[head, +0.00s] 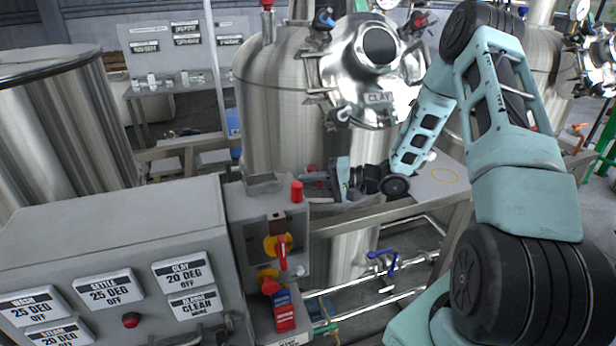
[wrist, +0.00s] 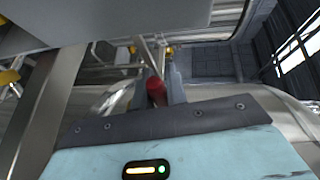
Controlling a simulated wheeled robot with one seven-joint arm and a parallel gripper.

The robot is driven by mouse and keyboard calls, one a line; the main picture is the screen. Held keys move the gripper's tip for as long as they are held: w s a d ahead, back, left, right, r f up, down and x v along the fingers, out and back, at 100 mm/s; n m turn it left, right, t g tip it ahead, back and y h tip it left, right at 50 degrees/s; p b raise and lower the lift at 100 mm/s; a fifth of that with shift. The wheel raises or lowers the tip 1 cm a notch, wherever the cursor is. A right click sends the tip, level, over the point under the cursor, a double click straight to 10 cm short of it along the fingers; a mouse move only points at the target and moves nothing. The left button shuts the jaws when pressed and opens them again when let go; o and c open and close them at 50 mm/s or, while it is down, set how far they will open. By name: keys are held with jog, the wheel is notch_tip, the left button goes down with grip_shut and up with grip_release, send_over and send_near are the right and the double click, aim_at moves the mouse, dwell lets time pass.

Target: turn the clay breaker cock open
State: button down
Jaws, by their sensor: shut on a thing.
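In the wrist view my gripper (wrist: 158,82) is shut on a red handle (wrist: 155,90), which sits between the two grey fingers. I take this handle to be the clay breaker cock; no label on it can be read. A bit of red also shows by the fingers in the head view. The cock's body and how far it is turned are hidden.
A grey control panel (head: 110,250) with setting plates, one reading CLAY 20 DEG OFF, fills the lower left. A box with red and yellow switches (head: 278,247) stands next to it. A blue-handled valve (head: 390,262) sits on pipes below. Another tank (head: 60,130) is at left.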

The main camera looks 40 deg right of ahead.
dwell(0.3)
jog(key=c, duration=1.4)
grip_release()
jog(key=shift+d, duration=0.1)
jog(key=shift+s, duration=0.1)
jog(key=b+v, duration=0.5)
jog(key=v, duration=1.2)
jog(key=shift+d+r, duration=0.15)
jog(key=shift+d, duration=0.05)
